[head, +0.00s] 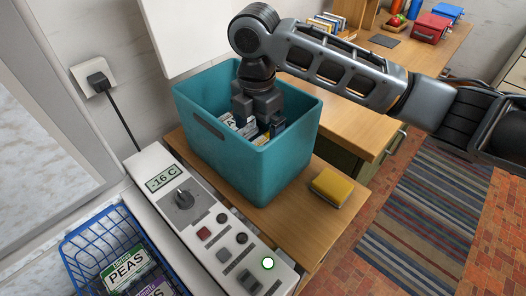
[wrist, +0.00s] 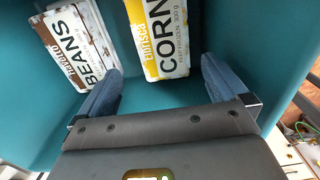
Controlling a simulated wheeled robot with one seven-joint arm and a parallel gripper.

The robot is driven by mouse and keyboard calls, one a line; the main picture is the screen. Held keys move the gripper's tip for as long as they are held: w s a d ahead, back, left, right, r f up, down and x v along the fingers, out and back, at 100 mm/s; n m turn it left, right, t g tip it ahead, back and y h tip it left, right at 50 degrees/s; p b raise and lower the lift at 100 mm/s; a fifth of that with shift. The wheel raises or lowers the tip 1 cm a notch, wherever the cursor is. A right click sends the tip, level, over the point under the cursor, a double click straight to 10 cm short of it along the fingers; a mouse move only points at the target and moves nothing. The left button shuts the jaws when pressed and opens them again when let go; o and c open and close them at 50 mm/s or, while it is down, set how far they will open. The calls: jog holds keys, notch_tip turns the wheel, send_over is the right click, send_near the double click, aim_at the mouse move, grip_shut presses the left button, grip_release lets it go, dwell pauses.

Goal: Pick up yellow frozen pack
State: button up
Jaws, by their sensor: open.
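The yellow frozen pack, labelled CORN, lies in the teal tub and shows in the wrist view (wrist: 165,42). Its near end lies between and just beyond my fingertips. My gripper (wrist: 158,82) is open and empty, with one finger on each side of the pack's near end. In the head view my gripper (head: 258,128) reaches down inside the teal tub (head: 240,165). A white and brown pack labelled BEANS (wrist: 75,45) lies left of the corn pack, close to my left finger. In the head view the tub wall and gripper hide most of the packs.
The tub's walls surround my gripper. A yellow sponge-like block (head: 332,187) lies on the wooden surface to the right.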

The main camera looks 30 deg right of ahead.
jog(key=shift+s+d+f+p, duration=0.15)
jog(key=shift+f+p, duration=0.25)
jog(key=shift+f, duration=1.05)
jog(key=shift+s+d+f+p, duration=0.1)
jog(key=shift+f+p, duration=0.3)
jog(key=shift+f, duration=1.05)
jog(key=shift+c, duration=0.2)
jog(key=c, duration=1.3)
jog(key=shift+o, duration=0.2)
